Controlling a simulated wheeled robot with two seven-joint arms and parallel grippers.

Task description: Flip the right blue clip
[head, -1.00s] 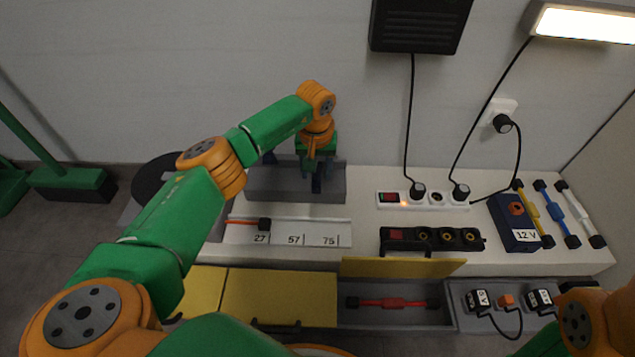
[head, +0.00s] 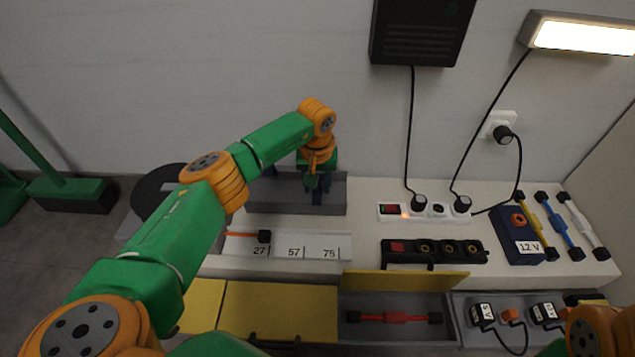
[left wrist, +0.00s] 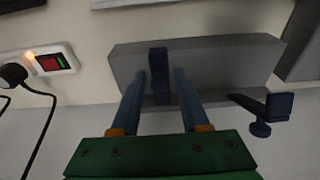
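Two blue clips sit on a long grey box, which shows in the left wrist view (left wrist: 225,62) and at the back of the bench in the head view (head: 270,195). One clip (left wrist: 158,72), on the side nearer the power strip, lies flat against the box's face. The other clip (left wrist: 268,110) sticks out from the box's edge. My left gripper (left wrist: 161,78) is open, its blue fingers on either side of the first clip with visible gaps. In the head view my left gripper (head: 316,186) hangs at the box's right part and hides that clip. My right gripper is out of view.
A white power strip (head: 423,210) with plugged-in cords lies right of the box. A numbered white tray (head: 290,246) lies in front. A black socket block (head: 436,250), a blue 12 V box (head: 520,238) and open compartments are further right and forward.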

